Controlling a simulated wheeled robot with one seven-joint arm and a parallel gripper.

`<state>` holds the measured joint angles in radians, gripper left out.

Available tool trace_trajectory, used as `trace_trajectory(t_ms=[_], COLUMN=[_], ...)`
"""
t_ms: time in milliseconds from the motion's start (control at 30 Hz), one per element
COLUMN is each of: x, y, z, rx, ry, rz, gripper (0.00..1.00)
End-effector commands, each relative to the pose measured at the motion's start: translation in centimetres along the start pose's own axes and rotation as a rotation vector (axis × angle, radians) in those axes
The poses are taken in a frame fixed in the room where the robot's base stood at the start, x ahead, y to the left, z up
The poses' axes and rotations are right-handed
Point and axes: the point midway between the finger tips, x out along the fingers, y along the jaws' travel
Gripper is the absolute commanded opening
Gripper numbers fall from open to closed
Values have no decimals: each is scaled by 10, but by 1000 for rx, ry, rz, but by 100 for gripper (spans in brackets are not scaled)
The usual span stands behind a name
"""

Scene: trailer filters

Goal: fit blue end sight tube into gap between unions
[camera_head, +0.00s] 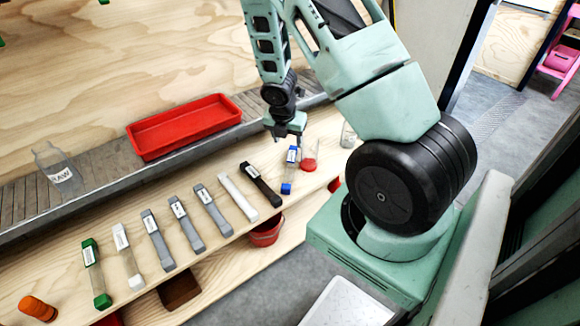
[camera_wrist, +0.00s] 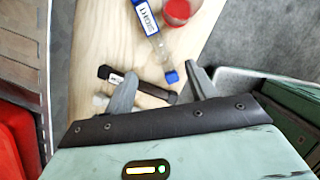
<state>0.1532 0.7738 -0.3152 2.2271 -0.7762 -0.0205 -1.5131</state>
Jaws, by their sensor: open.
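The blue end sight tube (camera_head: 289,171) is a clear tube with a blue block at each end and a white label on the far one. It lies on the wooden shelf, at the right end of a row of tubes. It also shows in the wrist view (camera_wrist: 159,47), with its near blue end seen between and just beyond my fingertips. My gripper (camera_head: 286,135) is open and empty, close to the tube's far end in the head view; its fingers show in the wrist view (camera_wrist: 164,90). Contact cannot be told. I cannot make out the unions or the gap.
A dark brown tube (camera_head: 260,184) and a white one (camera_head: 238,197) lie left of it, with grey, white-ended and green-ended (camera_head: 95,272) tubes further on. A red tray (camera_head: 184,127) sits behind.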

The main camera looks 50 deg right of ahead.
Motion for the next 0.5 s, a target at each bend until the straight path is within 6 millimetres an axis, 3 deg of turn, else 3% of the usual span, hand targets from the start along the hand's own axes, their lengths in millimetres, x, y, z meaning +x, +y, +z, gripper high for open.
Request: trace_trajectory(t_ms=[33, 300, 500], x=[15, 71, 100], y=[0, 0, 1], z=[-2, -2, -2], rx=[-1, 1, 3], ry=[2, 2, 1], rz=[-4, -3, 0], gripper=[56, 56, 56])
